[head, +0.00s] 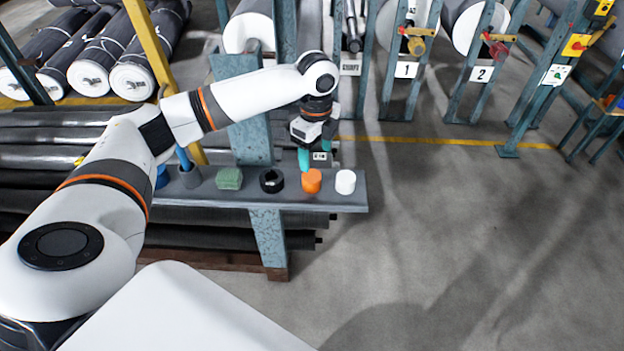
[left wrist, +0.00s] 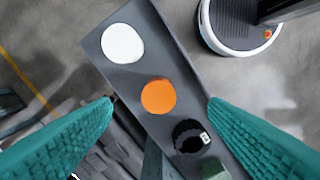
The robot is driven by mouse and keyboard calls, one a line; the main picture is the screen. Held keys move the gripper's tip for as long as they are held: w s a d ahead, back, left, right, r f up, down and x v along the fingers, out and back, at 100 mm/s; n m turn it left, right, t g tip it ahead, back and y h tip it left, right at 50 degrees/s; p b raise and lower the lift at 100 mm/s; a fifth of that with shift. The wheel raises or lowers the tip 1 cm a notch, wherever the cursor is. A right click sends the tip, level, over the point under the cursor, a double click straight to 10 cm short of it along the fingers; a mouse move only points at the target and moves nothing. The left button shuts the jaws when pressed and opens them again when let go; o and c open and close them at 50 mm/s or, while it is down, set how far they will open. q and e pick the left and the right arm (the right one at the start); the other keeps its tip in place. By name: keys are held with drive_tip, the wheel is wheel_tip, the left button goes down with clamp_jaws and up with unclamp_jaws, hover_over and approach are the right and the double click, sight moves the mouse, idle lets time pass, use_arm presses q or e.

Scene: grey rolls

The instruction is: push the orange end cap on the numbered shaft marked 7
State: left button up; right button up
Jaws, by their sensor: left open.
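The orange end cap (head: 311,180) stands on a narrow grey shelf (head: 225,200), between a black ring and a white cap. It also shows in the left wrist view (left wrist: 158,97), between and beyond the two teal fingers. My left gripper (head: 314,157) is open and points down just above and behind the orange cap, apparently apart from it. Its fingers (left wrist: 161,104) are spread wide with nothing between them. I cannot make out a shaft marked 7. Plates marked 1 (head: 405,70) and 2 (head: 481,74) are on the rack at the back. My right gripper is not in view.
Grey rolls (head: 108,65) lie at the left. Floor on the right is clear.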

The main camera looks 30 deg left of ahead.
sight(312, 176)
use_arm(q)
wheel_tip(312, 176, down, 5)
drive_tip(key=shift+a+r, duration=0.1)
drive_tip(key=shift+a, duration=0.05)
drive_tip(key=shift+w+a+f+p, duration=0.1)
drive_tip(key=shift+a+f+p, duration=0.15)
drive_tip(key=shift+f, duration=1.1)
drive_tip(key=shift+a+f+p, duration=0.1)
drive_tip(key=shift+a+f, duration=0.1)
drive_tip(key=shift+f, duration=1.1)
drive_tip(key=c, duration=1.1)
